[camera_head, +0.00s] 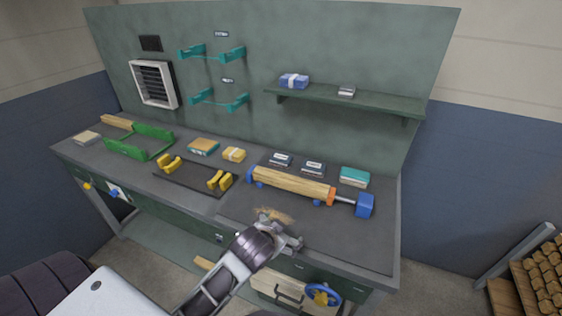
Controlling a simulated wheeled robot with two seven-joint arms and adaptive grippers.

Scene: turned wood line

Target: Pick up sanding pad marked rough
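Two dark pads with pale labels lie on the bench behind the wooden cylinder: a left pad (281,159) and a right pad (313,168). The label text is too small to read, so I cannot tell which is marked rough. My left gripper (281,226) is in front of the cylinder, near a small heap of shavings (274,213), apart from both pads. Its fingers look spread, with nothing seen between them. My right gripper is not in view.
The wooden cylinder (290,184) lies in a holder with a blue end block (365,205), between my gripper and the pads. A teal block (355,177) sits right of the pads. A shelf (345,100) overhangs behind. The bench's front right is clear.

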